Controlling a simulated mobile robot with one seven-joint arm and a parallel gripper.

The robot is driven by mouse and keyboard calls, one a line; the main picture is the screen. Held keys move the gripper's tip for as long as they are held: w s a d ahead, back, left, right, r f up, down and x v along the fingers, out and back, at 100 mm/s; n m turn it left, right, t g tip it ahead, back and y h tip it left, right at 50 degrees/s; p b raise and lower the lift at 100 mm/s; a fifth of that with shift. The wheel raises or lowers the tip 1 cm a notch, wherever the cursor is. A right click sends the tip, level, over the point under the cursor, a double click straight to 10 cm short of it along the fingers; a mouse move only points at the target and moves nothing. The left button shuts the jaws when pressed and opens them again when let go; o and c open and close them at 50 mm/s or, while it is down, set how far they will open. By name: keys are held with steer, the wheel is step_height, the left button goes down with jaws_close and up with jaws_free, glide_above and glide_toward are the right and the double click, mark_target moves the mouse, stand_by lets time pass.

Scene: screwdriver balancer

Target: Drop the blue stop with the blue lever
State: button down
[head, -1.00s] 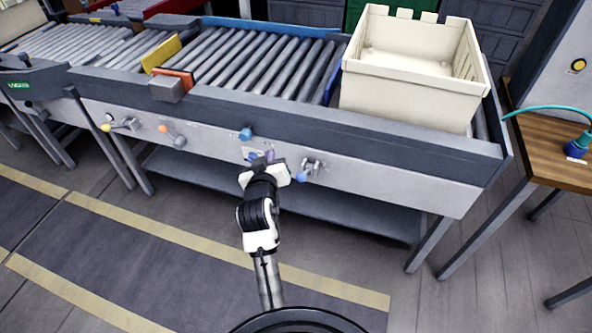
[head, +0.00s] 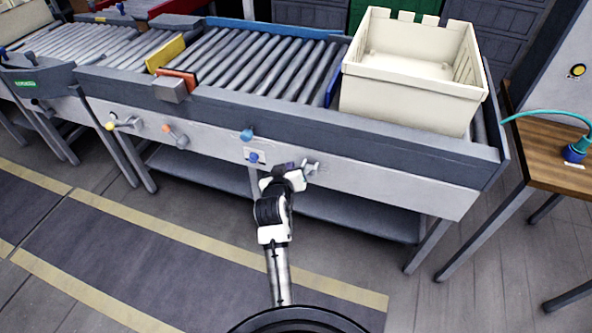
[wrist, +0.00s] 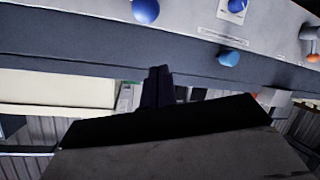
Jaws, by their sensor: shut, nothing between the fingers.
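The blue stop (head: 333,87) is a blue plate standing up above the rollers, against the left side of the cream crate. The blue lever (head: 309,168) is on the conveyor's front panel, its metal mount showing just right of my gripper (head: 292,168). Its blue ball knob is hidden by my gripper in the head view; a blue ball (wrist: 146,10), apparently this knob, shows at the top of the wrist view. My gripper (wrist: 157,86) is shut and empty, in front of the panel. I cannot tell whether it touches the lever.
The orange lever (head: 174,135) and yellow-tipped lever (head: 124,123) are further left. The cream crate (head: 410,95) sits on the rollers. A wooden table (head: 550,150) stands at right.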

steer(key=a+p+x, duration=0.1)
steer(key=x, duration=0.5)
steer(key=shift+s+d+f+p, duration=0.4)
steer(key=shift+s+d+f, duration=0.2)
steer(key=shift+f, duration=0.1)
steer(key=shift+s+d+f+p, duration=0.35)
steer(key=shift+s+d+f, duration=0.1)
steer(key=shift+s+f, duration=0.2)
steer(key=shift+f, duration=0.15)
